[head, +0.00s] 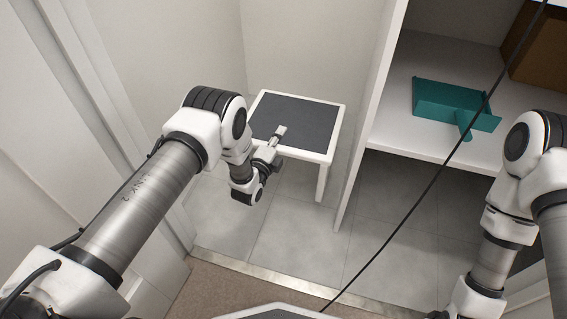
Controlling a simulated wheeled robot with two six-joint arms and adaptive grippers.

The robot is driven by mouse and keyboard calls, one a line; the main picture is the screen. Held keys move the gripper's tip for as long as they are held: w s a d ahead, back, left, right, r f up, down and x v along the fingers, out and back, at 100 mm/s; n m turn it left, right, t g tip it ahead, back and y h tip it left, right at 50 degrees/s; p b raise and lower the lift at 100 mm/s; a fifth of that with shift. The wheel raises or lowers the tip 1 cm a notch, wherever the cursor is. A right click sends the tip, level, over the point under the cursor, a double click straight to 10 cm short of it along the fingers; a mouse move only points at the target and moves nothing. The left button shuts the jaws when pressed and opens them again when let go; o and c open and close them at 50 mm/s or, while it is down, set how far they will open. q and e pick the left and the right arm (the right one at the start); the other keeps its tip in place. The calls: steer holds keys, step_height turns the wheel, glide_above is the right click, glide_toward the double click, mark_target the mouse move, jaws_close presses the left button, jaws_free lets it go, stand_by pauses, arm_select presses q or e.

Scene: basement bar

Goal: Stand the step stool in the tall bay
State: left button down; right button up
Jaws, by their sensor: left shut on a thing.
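The step stool (294,118) has a white frame and a dark grey top. It stands upright on the tiled floor inside the tall bay (300,222), between the left wall and the white divider. One front leg shows; its other legs are hidden. My left gripper (279,137) is at the stool's front edge, near its left corner, and is shut on the stool. The fingers partly cover the edge there. My right arm comes in from the right, but its gripper is not visible.
A white divider panel (368,112) stands close to the stool's right. Beyond it a white shelf (395,128) holds a teal dustpan (447,103) and a brown box (540,62). A metal threshold strip (270,279) crosses the floor in front. A black cable hangs diagonally across the view.

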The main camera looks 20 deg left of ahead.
arm_select(q)
step_height(320, 180, down, 9)
steer(key=b, duration=0.5)
steer(key=c, duration=1.4)
jaws_free()
steer(key=shift+f, duration=0.2)
steer(key=o, duration=0.5)
steer(key=shift+r, duration=0.1)
steer(key=shift+c, duration=0.2)
